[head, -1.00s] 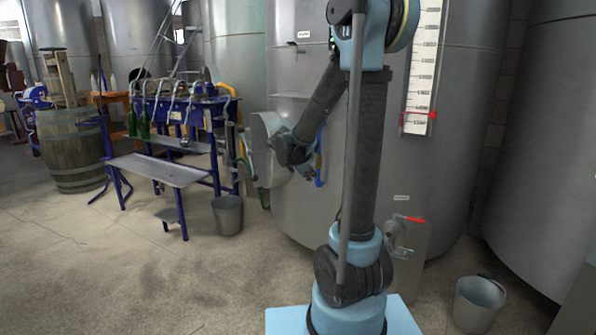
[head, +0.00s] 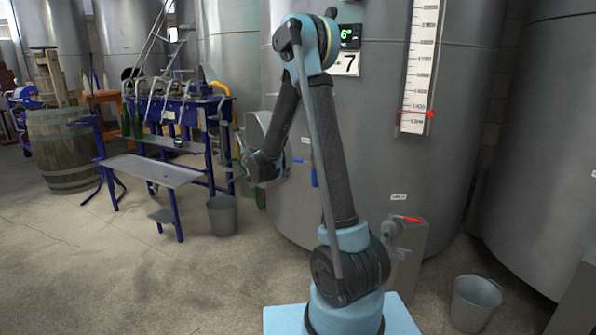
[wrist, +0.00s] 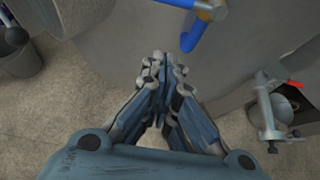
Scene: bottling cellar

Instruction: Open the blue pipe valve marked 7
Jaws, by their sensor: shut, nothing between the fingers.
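The grey tank (head: 375,120) carries a number 7 sign (head: 347,64). The blue valve (head: 313,174) is low on its front, just left of my arm, with one blue part roughly level and one hanging down. In the wrist view the blue lever (wrist: 195,34) slants down from a brass-coloured fitting at the top edge. My gripper (wrist: 163,62) is shut and empty, its tips apart from the lever, below and left of it in that view. In the head view my gripper's end is left of the valve, its fingertips hard to make out.
A red-handled tap (head: 406,219) sits on a grey box right of my arm. Buckets stand on the floor at left (head: 223,215) and right (head: 476,303). A blue-framed filling bench (head: 150,170) stands left. A level gauge (head: 420,65) hangs on the tank.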

